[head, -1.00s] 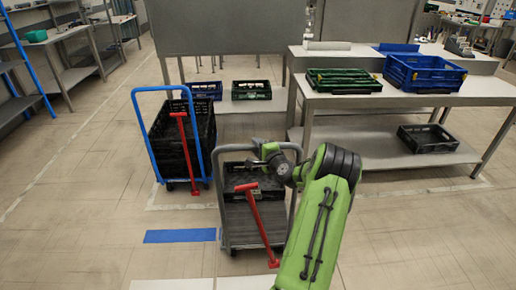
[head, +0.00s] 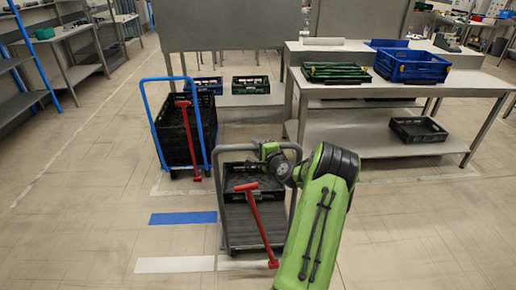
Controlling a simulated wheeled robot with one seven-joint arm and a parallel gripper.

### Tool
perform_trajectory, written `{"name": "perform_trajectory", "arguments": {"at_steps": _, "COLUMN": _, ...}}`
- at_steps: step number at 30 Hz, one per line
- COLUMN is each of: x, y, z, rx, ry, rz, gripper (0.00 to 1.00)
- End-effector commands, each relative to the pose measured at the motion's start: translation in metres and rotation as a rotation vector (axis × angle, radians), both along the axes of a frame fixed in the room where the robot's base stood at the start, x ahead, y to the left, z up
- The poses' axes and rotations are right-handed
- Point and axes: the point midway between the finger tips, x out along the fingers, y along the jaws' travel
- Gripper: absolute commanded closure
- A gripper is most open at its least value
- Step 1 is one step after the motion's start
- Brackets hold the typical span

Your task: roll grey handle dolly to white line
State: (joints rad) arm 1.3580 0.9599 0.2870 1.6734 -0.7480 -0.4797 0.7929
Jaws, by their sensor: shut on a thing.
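The grey handle dolly (head: 238,228) stands on the floor in front of me in the head view, with a black crate (head: 236,180) at its far end and a red bar (head: 258,225) slanting down across its near side. My gripper (head: 268,152) is at the top bar of its grey handle (head: 235,148) and shut on it; the fingertips are small and partly hidden by my wrist. The white line (head: 175,265) lies on the floor at the dolly's near end, reaching from its left to beneath or just before its near edge.
A blue line (head: 183,218) lies left of the dolly. A blue handle dolly (head: 158,125) with black crates stands behind it to the left. A table (head: 400,88) with a green crate (head: 337,73) and a blue crate (head: 412,67) stands at right. Floor at left and near right is clear.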

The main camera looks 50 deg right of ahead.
Motion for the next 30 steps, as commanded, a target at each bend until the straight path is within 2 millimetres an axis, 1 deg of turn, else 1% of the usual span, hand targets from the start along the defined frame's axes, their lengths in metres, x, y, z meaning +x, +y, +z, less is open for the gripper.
{"name": "perform_trajectory", "arguments": {"at_steps": 6, "x": 0.000, "y": 0.000, "z": 0.000, "rx": 0.000, "ry": 0.000, "rz": -0.001, "gripper": 1.00}}
{"name": "perform_trajectory", "arguments": {"at_steps": 7, "x": 0.000, "y": 0.000, "z": 0.000, "rx": 0.000, "ry": 0.000, "rz": -0.001, "gripper": 0.67}}
{"name": "perform_trajectory", "arguments": {"at_steps": 9, "x": 0.000, "y": 0.000, "z": 0.000, "rx": -0.001, "ry": 0.001, "rz": -0.001, "gripper": 0.57}}
{"name": "perform_trajectory", "arguments": {"at_steps": 11, "x": 0.000, "y": 0.000, "z": 0.000, "rx": 0.000, "ry": 0.000, "rz": -0.001, "gripper": 0.48}}
{"name": "perform_trajectory", "arguments": {"at_steps": 18, "x": 0.000, "y": 0.000, "z": 0.000, "rx": 0.000, "ry": 0.000, "rz": 0.000, "gripper": 0.48}}
{"name": "perform_trajectory", "arguments": {"at_steps": 21, "x": -0.006, "y": 0.002, "z": 0.001, "rx": 0.001, "ry": 0.002, "rz": -0.001, "gripper": 0.48}}
{"name": "perform_trajectory", "arguments": {"at_steps": 23, "x": -0.015, "y": 0.006, "z": 0.003, "rx": 0.003, "ry": 0.002, "rz": -0.001, "gripper": 0.48}}
{"name": "perform_trajectory", "arguments": {"at_steps": 30, "x": -0.075, "y": 0.034, "z": 0.015, "rx": 0.004, "ry": 0.001, "rz": -0.006, "gripper": 0.48}}
